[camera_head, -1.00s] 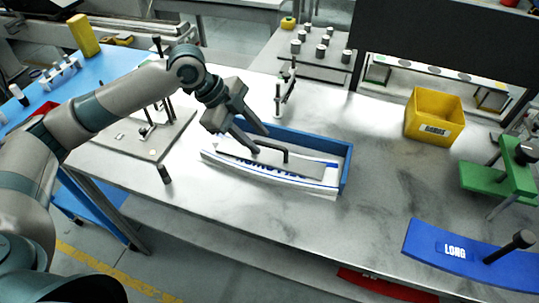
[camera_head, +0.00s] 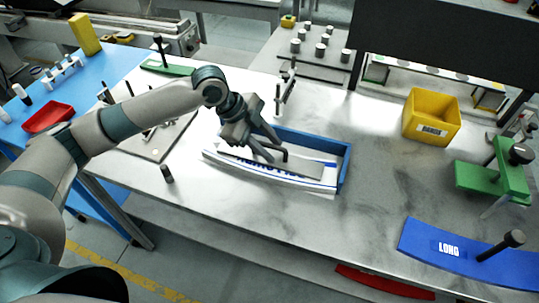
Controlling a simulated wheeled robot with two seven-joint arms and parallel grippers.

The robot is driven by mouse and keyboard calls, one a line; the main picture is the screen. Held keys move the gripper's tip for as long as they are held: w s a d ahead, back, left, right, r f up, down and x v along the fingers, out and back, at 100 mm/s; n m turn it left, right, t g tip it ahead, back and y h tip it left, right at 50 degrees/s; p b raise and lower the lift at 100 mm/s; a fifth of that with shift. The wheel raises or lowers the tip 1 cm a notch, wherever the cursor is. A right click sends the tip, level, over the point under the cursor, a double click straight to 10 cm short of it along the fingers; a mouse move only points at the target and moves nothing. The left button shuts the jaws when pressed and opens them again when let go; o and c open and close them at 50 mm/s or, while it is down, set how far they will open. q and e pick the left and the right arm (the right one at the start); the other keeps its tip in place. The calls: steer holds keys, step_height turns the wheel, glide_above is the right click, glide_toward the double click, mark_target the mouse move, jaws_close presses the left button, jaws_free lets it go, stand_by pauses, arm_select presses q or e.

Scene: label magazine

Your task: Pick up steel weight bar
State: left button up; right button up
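The steel weight bar (camera_head: 312,168) is a long grey bar with a black handle. It lies along the blue tray (camera_head: 346,166), above white curved pieces with blue lettering (camera_head: 262,172). My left gripper (camera_head: 275,149) is over the left part of the tray at the bar's handle, pointing down and right. Its two fingers are spread, one on the near side and one on the far side of the handle; whether they touch it cannot be told. The gripper hides the handle's left part and some of the bar. My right gripper is not in view.
A yellow bin (camera_head: 431,117), a green clamp (camera_head: 492,178) and a blue "LONG" piece (camera_head: 470,254) with a black knob are to the right. The metal bench (camera_head: 385,190) is clear between them.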

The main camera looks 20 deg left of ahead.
arm_select(q)
jaws_close()
stand_by(1.4)
steer(key=shift+w+r, duration=0.1)
steer(key=shift+r, duration=0.05)
